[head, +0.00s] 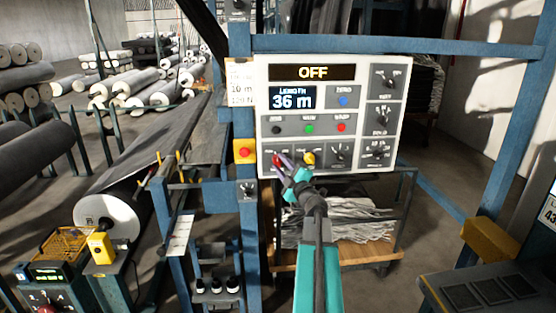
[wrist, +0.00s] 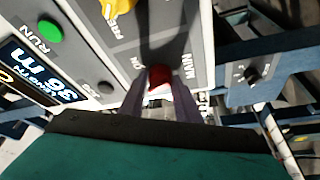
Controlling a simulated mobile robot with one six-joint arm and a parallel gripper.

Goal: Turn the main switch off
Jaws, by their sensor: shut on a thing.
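The white control panel (head: 333,69) stands in the middle of the head view, with a dark display (head: 312,73) at its top reading OFF. The main switch is a red knob (wrist: 158,76) in the wrist view, beside the label MAIN; a bit of its red (head: 276,160) shows at the panel's lower left in the head view. My gripper (wrist: 164,84) has its two fingers on either side of the red knob, shut on it. In the head view my gripper (head: 282,163) covers most of the knob, so its exact angle is hard to tell.
A yellow knob (head: 309,158) sits just right of the gripper, with black knobs beyond it. A LENGTH screen (head: 293,98) reads 36 m. A red button on a yellow box (head: 244,151) is on the blue post to the left. A cart (head: 350,252) stands below the panel.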

